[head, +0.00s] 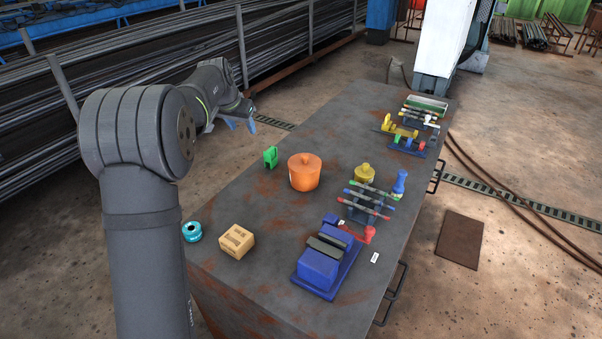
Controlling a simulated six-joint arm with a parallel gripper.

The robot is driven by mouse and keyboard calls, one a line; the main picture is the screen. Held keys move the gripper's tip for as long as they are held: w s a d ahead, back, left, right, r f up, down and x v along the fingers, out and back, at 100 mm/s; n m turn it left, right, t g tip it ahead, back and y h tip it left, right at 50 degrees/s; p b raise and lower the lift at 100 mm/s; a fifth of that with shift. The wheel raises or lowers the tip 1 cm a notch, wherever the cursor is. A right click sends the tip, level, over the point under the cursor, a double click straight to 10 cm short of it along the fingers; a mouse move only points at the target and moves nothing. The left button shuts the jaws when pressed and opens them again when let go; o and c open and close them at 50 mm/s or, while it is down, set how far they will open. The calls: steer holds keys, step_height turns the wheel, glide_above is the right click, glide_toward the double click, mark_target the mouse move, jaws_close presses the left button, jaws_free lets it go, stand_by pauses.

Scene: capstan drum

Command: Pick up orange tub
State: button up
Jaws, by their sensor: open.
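The orange tub (304,174) stands upright on the grey table, left of the table's middle. It is round, with a lid and a small knob on top. My gripper (241,123) is up and to the left of the tub, near the table's far left edge, apart from it. It is open, with nothing seen between its blue-tipped fingers. The fingers are small and partly hidden by my own arm.
A cardboard box (237,241) and teal roll (192,231) sit front left. The table behind the tub is clear.

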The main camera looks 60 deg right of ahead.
steer(key=s+d+r+m+g, duration=0.15)
steer(key=s+d+m, duration=0.4)
steer(key=s, duration=0.75)
steer(key=n, duration=0.2)
glide_above(304, 156)
steer(key=a, duration=0.2)
steer(key=shift+m+g+y, duration=0.25)
steer(key=shift+y, duration=0.15)
step_height(304, 156, down, 11)
steer(key=shift+a+f, duration=0.15)
steer(key=shift+w+x, duration=0.1)
steer(key=shift+x, duration=1.2)
steer(key=shift+w+x, duration=0.15)
steer(key=shift+x, duration=1.15)
steer(key=shift+c, duration=0.2)
jaws_close()
